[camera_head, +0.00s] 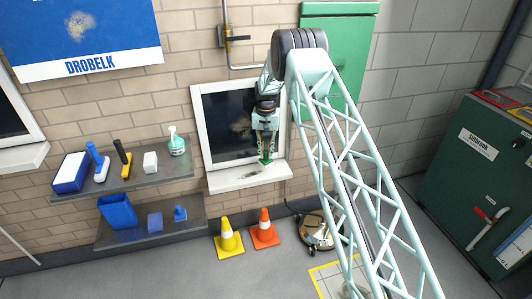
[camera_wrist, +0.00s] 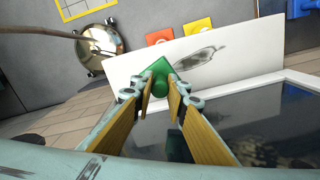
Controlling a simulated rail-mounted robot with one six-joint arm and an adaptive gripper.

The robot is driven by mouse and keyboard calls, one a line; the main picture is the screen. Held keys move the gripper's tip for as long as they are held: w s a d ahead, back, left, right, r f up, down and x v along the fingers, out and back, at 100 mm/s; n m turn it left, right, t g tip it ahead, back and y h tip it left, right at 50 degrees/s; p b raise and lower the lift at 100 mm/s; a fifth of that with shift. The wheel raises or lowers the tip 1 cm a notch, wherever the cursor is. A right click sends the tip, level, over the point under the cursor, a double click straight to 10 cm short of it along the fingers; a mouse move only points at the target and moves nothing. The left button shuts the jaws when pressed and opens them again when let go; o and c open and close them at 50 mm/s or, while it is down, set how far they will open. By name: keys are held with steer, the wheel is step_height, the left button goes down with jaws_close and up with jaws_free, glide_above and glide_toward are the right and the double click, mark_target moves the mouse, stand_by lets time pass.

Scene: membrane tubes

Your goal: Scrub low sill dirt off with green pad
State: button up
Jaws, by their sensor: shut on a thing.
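The low white sill (camera_head: 222,183) runs under the dark window; it also shows in the wrist view (camera_wrist: 128,72). A grey dirt smear (camera_head: 249,173) lies on the sill, seen as a long streak in the wrist view (camera_wrist: 200,57). My gripper (camera_head: 266,151) points down over the sill in front of the window. It is shut on the green pad (camera_wrist: 160,68), whose green handle part sits between my fingertips (camera_wrist: 168,92). The pad is just left of the smear in the wrist view. I cannot tell whether it touches the sill.
The dark window pane (camera_head: 222,110) has a brownish smudge. Shelves to the left hold a spray bottle (camera_head: 175,142), brushes and a blue bin (camera_head: 117,212). A yellow cone (camera_head: 228,236) and an orange cone (camera_head: 264,230) stand on the floor below, beside a round machine (camera_head: 318,230).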

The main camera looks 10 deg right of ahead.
mark_target(260, 162)
steer(key=shift+f+b, duration=0.65)
steer(key=shift+f, duration=1.4)
steer(key=shift+f+b, duration=0.3)
steer(key=shift+f, duration=0.6)
stand_by(1.5)
steer(key=shift+a, duration=0.15)
steer(key=shift+s+a, duration=0.15)
steer(key=shift+a, duration=1.2)
steer(key=shift+a+r, duration=0.1)
steer(key=shift+a, duration=0.1)
steer(key=shift+s+a, duration=0.1)
steer(key=shift+a, duration=1.1)
steer(key=shift+a, duration=0.2)
steer(key=shift+s+a, duration=0.15)
steer(key=shift+a, duration=1.1)
